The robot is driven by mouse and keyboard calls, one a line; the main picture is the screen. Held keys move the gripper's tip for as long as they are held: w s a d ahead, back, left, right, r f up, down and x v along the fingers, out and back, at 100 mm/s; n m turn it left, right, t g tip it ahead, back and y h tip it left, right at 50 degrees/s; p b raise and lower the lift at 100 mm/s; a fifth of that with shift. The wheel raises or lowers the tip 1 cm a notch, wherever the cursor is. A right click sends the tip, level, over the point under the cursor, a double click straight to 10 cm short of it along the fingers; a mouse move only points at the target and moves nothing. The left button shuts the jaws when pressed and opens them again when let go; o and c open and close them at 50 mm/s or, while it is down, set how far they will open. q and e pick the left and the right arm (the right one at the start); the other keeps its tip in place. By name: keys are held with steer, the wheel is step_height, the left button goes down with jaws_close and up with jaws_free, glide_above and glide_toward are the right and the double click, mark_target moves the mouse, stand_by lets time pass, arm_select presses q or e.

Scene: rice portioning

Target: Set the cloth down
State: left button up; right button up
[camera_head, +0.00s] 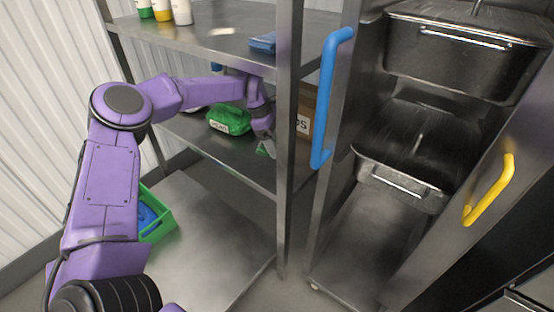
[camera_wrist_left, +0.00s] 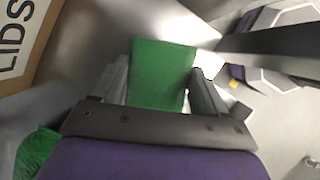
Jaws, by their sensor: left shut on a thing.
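A green cloth (camera_wrist_left: 162,72) is between the two fingers of my left gripper (camera_wrist_left: 160,88) in the left wrist view. The fingers are shut on it and it stands out flat beyond them. In the head view my left gripper (camera_head: 265,140) is over the middle shelf (camera_head: 215,148) of the metal rack, close to its front right post. Only a small bit of the cloth (camera_head: 263,152) shows there, at the fingertips. Whether the cloth touches the shelf cannot be told. My right gripper is not in view.
A green bag (camera_head: 229,120) lies left of the gripper on the middle shelf. A cardboard box marked LIDS (camera_wrist_left: 22,38) stands near. The rack's post (camera_head: 288,120) is close on the right. A blue folded item (camera_head: 263,42) lies on the upper shelf. A green crate (camera_head: 160,226) is below.

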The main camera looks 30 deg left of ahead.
arm_select(q)
step_height(320, 180, down, 7)
steer(key=shift+r+b, duration=0.2)
steer(key=shift+b, duration=0.15)
steer(key=shift+f, duration=0.15)
steer(key=o, duration=1)
steer(key=shift+r, duration=0.4)
steer(key=p+v, duration=0.1)
steer(key=v, duration=0.6)
steer(key=shift+a, duration=0.1)
